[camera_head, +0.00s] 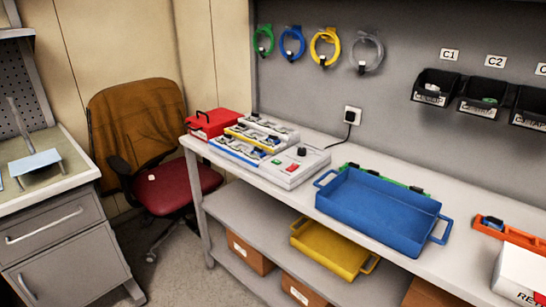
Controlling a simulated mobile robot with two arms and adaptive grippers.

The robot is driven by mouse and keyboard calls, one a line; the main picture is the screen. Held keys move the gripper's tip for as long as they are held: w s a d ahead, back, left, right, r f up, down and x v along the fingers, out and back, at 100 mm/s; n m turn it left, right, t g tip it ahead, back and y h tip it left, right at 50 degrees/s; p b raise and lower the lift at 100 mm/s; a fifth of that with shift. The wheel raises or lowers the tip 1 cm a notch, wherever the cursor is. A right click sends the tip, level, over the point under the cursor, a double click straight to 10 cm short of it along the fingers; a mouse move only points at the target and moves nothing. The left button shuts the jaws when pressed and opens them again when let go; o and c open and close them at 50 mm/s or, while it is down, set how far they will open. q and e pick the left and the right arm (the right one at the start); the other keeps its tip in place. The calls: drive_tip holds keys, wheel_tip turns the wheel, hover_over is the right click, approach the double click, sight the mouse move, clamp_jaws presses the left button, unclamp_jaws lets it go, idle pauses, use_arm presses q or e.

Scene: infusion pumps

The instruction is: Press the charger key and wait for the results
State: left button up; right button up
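A light grey charger-like unit (285,178) stands on the white bench, left of the blue tray. Its sloped right section carries a black knob (302,152) and a red key (292,168). Its left section has rows of slots (250,140) with small blue and dark items in them; yellow and blue strips run along the slot edges. A small dark mark or window sits beside the knob section, too small to read. Neither of my grippers shows in this view, and nothing touches the unit.
An open blue tray (375,215) fills the bench middle; a red box (212,124) stands behind the unit. An orange rack (510,234) is at right. A red chair (175,188) stands left of the bench. A yellow tray (332,250) sits on the lower shelf.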

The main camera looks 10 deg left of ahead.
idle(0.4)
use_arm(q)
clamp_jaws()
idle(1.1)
